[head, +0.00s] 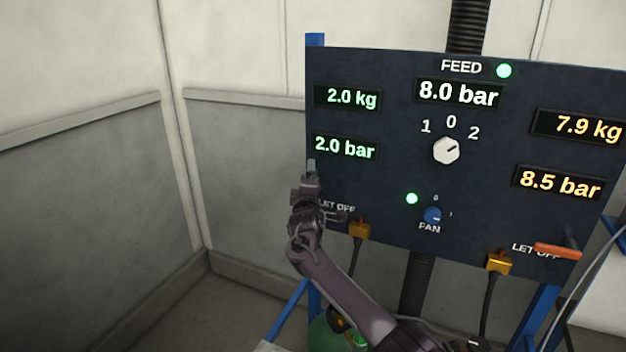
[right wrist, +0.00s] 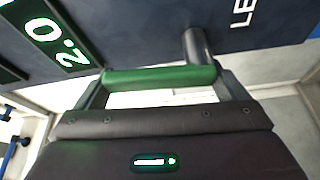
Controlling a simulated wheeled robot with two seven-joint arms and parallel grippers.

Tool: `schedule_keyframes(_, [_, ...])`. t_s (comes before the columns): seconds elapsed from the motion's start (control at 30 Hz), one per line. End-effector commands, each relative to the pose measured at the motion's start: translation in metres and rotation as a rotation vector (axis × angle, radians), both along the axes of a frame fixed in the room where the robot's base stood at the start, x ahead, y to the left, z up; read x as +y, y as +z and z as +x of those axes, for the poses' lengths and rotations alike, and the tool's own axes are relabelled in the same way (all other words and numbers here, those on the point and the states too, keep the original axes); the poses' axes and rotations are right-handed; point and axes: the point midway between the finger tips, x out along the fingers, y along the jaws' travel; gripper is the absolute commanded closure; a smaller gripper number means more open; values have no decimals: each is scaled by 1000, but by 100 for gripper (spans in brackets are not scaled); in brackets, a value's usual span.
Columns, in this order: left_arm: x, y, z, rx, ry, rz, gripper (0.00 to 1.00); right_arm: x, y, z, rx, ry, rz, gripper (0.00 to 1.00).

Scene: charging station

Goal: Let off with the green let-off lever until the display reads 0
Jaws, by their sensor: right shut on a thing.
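The green let-off lever (right wrist: 150,77) lies across the right wrist view, between the fingers of my right gripper (right wrist: 160,84), which is shut on it. A dark post (right wrist: 196,47) joins the lever's right part to the panel. In the head view my right gripper (head: 309,182) is at the panel's left edge, by the left LET OFF label, and hides most or all of the lever. The left pressure display (head: 345,148) reads 2.0 bar in green. The display above it (head: 347,98) reads 2.0 kg. My left gripper is not in view.
The dark panel (head: 385,185) has a FEED display (head: 457,93) at 8.0 bar, a white selector knob (head: 446,151) and a blue fan knob (head: 433,215). An orange lever (head: 557,251) is at the right. A green cylinder (head: 330,337) stands below. Floor at left is clear.

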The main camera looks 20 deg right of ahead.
Motion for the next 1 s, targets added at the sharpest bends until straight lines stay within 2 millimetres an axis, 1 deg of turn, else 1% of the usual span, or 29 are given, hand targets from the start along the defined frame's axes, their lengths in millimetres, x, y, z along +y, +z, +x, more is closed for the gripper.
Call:
schedule_keyframes(0.03, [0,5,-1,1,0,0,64,0,4,1,18,0,-19,48])
schedule_keyframes(0.1, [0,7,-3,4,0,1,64,1,3,2,40,0,-39,48])
schedule_keyframes(0.4, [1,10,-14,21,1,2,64,3,0,4,96,0,-85,48])
schedule_keyframes(0.83, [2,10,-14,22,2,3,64,4,-1,4,104,1,-93,48])
schedule_keyframes(0.87, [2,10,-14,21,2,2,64,4,-1,4,104,1,-93,5])
schedule_keyframes(0.9, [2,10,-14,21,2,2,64,4,-1,4,104,1,-93,0])
schedule_keyframes(1.0, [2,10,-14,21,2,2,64,4,-1,4,103,1,-91,0])
